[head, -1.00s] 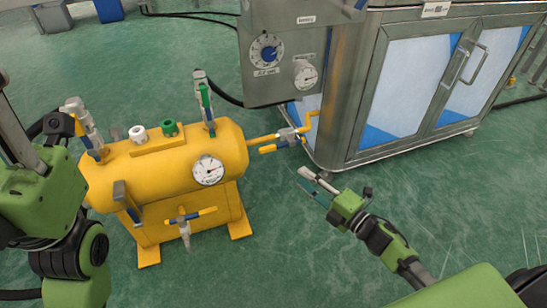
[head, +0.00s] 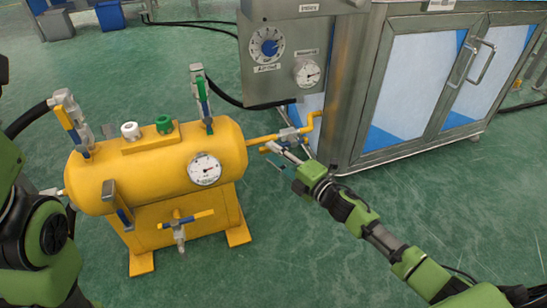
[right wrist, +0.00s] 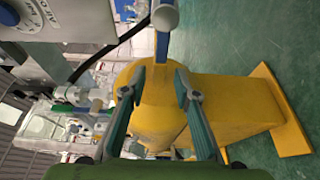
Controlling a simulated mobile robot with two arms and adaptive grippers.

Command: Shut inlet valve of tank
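The yellow tank (head: 160,172) stands at left centre in the head view and also shows behind my fingers in the right wrist view (right wrist: 150,110). A valve (head: 288,134) with a blue and yellow handle is on the pipe at the tank's right end. No label shows which is the inlet. My right gripper (head: 277,158) is open and empty, close beside the right pipe valve; contact is unclear. My left gripper is not visible.
A steel cabinet (head: 345,100) with glass doors stands right behind the pipe. A black hose runs behind the tank. The green floor (head: 330,265) at front centre is clear.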

